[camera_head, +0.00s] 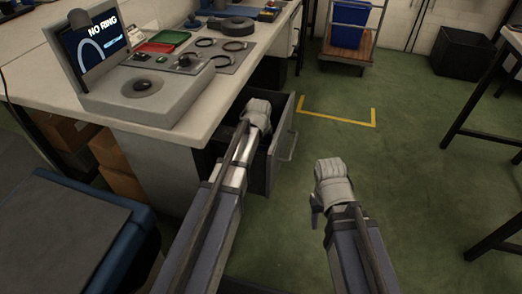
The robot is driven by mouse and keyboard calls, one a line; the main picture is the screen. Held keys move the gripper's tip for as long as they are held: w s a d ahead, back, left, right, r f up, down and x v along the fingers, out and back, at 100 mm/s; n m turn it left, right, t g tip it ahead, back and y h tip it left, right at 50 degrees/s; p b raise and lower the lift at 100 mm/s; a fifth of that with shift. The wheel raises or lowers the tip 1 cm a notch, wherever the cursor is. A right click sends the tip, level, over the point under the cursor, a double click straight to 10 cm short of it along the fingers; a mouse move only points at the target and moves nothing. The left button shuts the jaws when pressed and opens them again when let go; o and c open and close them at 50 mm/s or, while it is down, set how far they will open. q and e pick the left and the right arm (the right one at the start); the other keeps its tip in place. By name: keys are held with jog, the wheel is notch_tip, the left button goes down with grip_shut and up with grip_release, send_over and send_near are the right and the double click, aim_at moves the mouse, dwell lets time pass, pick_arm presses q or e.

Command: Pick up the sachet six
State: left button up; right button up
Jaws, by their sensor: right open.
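I cannot make out any sachet marked six in the head view. A dark grey drawer (283,142) under the workbench is pulled open, and its inside is mostly hidden by my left arm. My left gripper (258,113) is over the drawer's opening, close to the bench edge; its jaws are too small and turned away to judge. My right gripper (331,182) is open and appears empty, over the green floor to the right of the drawer.
The workbench (222,98) carries a grey console with a screen (100,38) reading "NO RING", a red tray (148,47), a green tray (170,37) and several rings. A trolley with a blue crate (350,23) and a black box (462,52) stand behind. The middle floor is clear.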

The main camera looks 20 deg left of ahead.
aim_at(261, 149)
pick_arm(q)
jog(key=shift+r, duration=0.1)
notch_tip(261, 149, up, 10)
jog(key=p, duration=1)
